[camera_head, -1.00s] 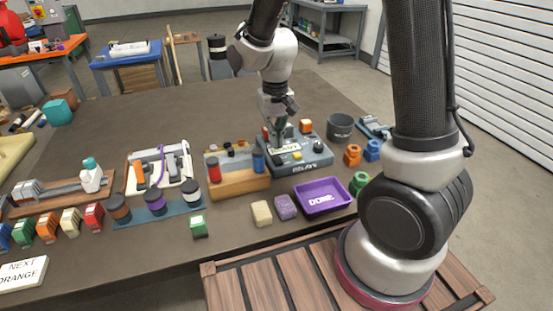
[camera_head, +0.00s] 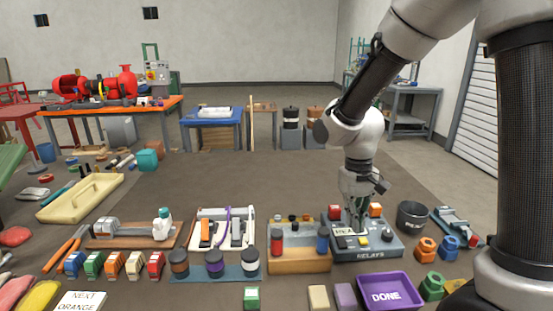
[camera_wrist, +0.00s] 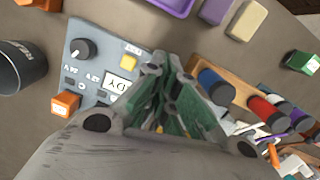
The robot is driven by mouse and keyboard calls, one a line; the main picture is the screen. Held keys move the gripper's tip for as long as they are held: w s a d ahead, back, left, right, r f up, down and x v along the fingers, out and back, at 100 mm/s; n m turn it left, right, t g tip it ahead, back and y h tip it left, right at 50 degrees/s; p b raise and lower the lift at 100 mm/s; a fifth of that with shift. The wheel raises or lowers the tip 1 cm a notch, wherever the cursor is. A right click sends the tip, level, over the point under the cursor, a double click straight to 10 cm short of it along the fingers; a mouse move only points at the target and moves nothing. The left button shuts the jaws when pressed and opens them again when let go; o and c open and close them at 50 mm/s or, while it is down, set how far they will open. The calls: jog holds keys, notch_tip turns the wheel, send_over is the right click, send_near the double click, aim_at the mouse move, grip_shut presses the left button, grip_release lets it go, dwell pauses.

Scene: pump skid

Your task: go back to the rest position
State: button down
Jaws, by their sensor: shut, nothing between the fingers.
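My gripper (camera_head: 358,230) is shut and empty. It points down over the left part of the grey RELAYS box (camera_head: 378,253); I cannot tell if it touches it. In the wrist view the shut fingers (camera_wrist: 172,62) lie beside the box's panel (camera_wrist: 100,47), which has a black knob, a yellow button and a lettered label partly covered by my fingers. My arm is reached out over the table.
The wooden block with red and blue cylinders (camera_head: 298,262) stands close left of the RELAYS box. A dark cup (camera_head: 411,216) stands right of it, and the purple DONE tray (camera_head: 386,292) in front. The table's back middle is clear.

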jog(key=s+d+r+m+t, duration=0.1)
jog(key=s+d+r+t, duration=0.4)
jog(key=s+d+r, duration=0.8)
notch_tip(320, 180, up, 4)
jog(key=shift+s+d+f+m+t+y, duration=0.15)
jog(key=shift+s+m+t+y, duration=0.2)
jog(key=shift+s, duration=0.65)
